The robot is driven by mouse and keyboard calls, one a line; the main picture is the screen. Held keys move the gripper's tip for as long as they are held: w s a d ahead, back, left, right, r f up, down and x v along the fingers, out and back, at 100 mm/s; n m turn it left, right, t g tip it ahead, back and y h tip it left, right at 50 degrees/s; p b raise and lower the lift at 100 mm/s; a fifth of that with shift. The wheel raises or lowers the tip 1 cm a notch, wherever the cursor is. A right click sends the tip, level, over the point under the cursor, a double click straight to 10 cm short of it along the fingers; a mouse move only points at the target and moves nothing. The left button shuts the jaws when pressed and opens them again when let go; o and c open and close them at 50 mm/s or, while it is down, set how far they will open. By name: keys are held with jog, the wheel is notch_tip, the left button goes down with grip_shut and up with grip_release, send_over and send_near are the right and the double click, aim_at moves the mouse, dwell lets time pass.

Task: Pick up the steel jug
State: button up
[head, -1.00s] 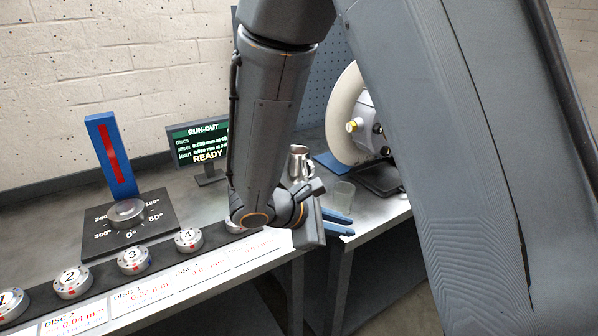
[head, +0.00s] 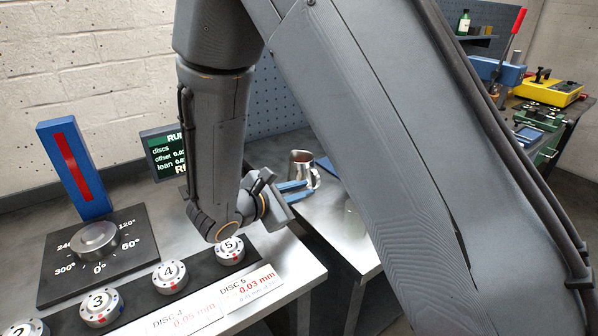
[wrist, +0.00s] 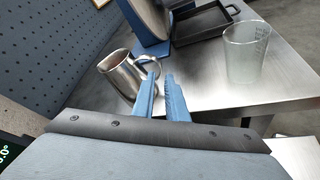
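The steel jug (head: 301,159) stands upright on the metal bench, just beyond my gripper (head: 304,188) in the head view. In the wrist view the jug (wrist: 119,78) is left of centre, with its looped handle toward the right. My gripper's two blue fingers (wrist: 160,84) are open with a narrow empty gap. The fingertips point toward the handle and overlap its lower part in the picture; I cannot tell whether they touch it. The jug's base is partly hidden behind the left finger.
A clear measuring beaker (wrist: 246,52) stands right of the jug. A black tray (wrist: 205,22) lies behind. The pegboard wall (wrist: 62,45) is at left. Numbered discs (head: 170,275) line a black strip, near the display screen (head: 162,155). Bench between jug and beaker is clear.

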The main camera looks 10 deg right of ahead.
jog(key=p+x, duration=0.1)
jog(key=x, duration=1)
jog(key=shift+d+p, duration=0.2)
jog(key=shift+p, duration=0.15)
grip_shut()
jog(key=shift+r, duration=0.1)
dwell(1.2)
jog(key=shift+r+b, duration=0.55)
jog(key=shift+r, duration=0.95)
jog(key=shift+s+a+r, duration=0.15)
jog(key=shift+a, duration=0.1)
jog(key=s+a+b, duration=0.1)
jog(key=s+a, duration=0.2)
jog(key=a, duration=0.1)
jog(key=s+a+b, duration=0.1)
jog(key=s+a, duration=0.3)
jog(key=a, duration=0.1)
jog(key=s+a+b, duration=0.1)
jog(key=s+a, duration=0.2)
jog(key=a, duration=0.1)
jog(key=shift+s+a+b, duration=0.25)
jog(key=shift+s+b, duration=0.1)
jog(key=shift+s, duration=0.05)
